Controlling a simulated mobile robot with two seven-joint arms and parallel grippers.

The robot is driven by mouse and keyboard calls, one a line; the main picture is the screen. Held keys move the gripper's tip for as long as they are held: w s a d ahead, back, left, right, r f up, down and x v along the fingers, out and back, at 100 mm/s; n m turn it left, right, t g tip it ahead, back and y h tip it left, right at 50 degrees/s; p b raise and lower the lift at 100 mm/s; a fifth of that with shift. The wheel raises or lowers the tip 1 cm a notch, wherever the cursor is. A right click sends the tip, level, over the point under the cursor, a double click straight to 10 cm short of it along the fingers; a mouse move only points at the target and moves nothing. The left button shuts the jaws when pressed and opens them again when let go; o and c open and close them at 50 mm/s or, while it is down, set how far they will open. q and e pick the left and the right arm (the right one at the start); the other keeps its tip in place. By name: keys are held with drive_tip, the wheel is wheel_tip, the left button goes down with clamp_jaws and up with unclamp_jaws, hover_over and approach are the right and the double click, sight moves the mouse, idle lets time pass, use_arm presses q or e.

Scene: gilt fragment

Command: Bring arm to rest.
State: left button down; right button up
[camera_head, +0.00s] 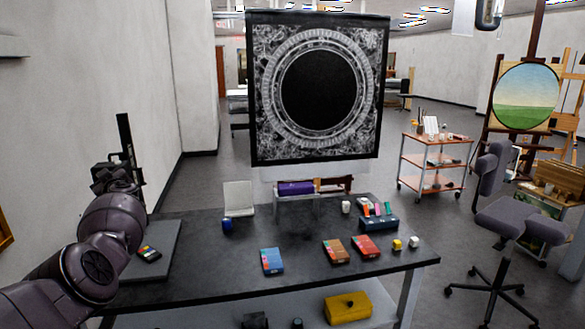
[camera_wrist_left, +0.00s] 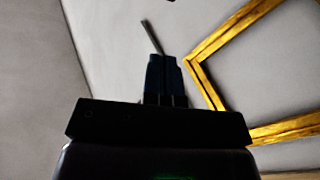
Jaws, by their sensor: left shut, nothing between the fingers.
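My left arm (camera_head: 105,220) comes in from the left in the head view and is raised over the left end of the black table (camera_head: 200,285). Its dark wrist end points up and away, and the fingers are hard to make out there. In the left wrist view my left gripper (camera_wrist_left: 163,58) is shut, its two dark fingers side by side with nothing between them. A thin grey rod (camera_wrist_left: 151,36) shows beyond the fingertips; I cannot tell whether it touches them. My right arm and gripper are in neither view.
A gold frame (camera_wrist_left: 205,75) shows right of the fingers in the wrist view. On the table are a blue box (camera_head: 271,261), a brown box (camera_head: 336,251), a red box (camera_head: 366,248) and small jars. A black ornate panel (camera_head: 275,140) stands behind. A chair (camera_head: 510,215) stands right.

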use_arm(q)
wheel_tip(320, 180, up, 8)
drive_tip(key=s+d+m+t+h, duration=0.2)
drive_tip(key=m+t, duration=0.2)
drive_tip(key=t, duration=0.2)
drive_tip(key=s+d+f+m+h+b, duration=0.1)
drive_tip(key=s+d+f+m+h, duration=0.25)
drive_tip(key=s+d+f, duration=0.35)
drive_tip(key=s+d+f+m+h, duration=0.35)
drive_tip(key=s+f, duration=0.25)
drive_tip(key=f, duration=0.4)
drive_tip(key=s+d+f+m+h+b, duration=0.1)
drive_tip(key=s+d+f+m+h, duration=0.25)
drive_tip(key=s+d+f, duration=0.35)
drive_tip(key=s+d+f+g, duration=0.3)
drive_tip(key=s+f, duration=0.9)
drive_tip(key=s, duration=0.3)
drive_tip(key=s+d+f+g+h+b, duration=0.1)
drive_tip(key=s+d+f+g, duration=0.2)
drive_tip(key=s+f, duration=0.9)
drive_tip(key=s+d, duration=0.1)
drive_tip(key=s, duration=0.3)
drive_tip(key=shift+d+m+g, duration=0.25)
drive_tip(key=shift+m+g, duration=0.1)
drive_tip(key=shift+g, duration=0.05)
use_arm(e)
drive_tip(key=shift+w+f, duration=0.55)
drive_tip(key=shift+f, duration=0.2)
